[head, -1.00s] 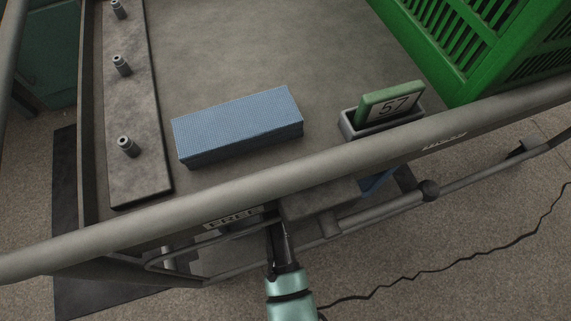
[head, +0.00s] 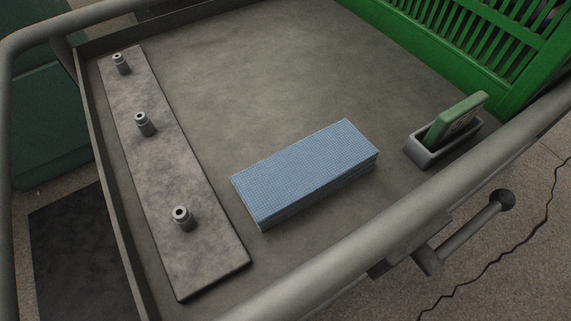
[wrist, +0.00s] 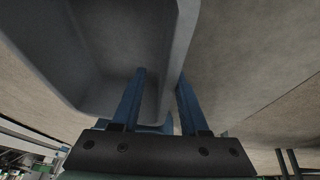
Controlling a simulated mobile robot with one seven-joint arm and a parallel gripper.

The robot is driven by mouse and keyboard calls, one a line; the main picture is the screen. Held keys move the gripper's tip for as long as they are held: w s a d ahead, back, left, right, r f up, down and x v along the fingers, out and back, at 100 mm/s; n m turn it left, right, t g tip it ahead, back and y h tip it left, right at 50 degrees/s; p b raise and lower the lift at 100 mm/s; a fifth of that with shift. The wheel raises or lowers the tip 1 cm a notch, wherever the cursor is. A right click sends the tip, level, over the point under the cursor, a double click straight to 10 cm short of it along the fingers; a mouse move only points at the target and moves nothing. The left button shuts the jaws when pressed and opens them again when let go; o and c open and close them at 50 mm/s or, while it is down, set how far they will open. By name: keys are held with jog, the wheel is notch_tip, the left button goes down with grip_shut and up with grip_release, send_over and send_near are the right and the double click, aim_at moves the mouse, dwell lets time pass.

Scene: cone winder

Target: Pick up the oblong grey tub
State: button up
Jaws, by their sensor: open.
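A grey tub (wrist: 100,50) with a smooth, rounded rim fills the upper left of the wrist view, close to the camera; only part of it shows. My gripper (wrist: 162,74) is open, with two blue fingers. The left finger lies over the tub's hollow and the right one lies just past its wall, so the wall runs between them. I cannot tell whether either finger touches it. My gripper and this tub do not show in the head view.
In the head view, a blue block (head: 305,170) lies on the grey tray top (head: 240,70), beside a plate with pegs (head: 205,250). A small grey holder (head: 432,156) carries a green-framed card (head: 456,118). A green crate (head: 480,50) and a thick rail (head: 400,225) bound the right side.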

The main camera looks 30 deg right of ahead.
jog(key=shift+w+b+x, duration=0.15)
jog(key=shift+b+x, duration=1)
jog(key=shift+w+b+x, duration=0.15)
jog(key=shift+b+x, duration=1)
jog(key=shift+x, duration=0.05)
grip_shut()
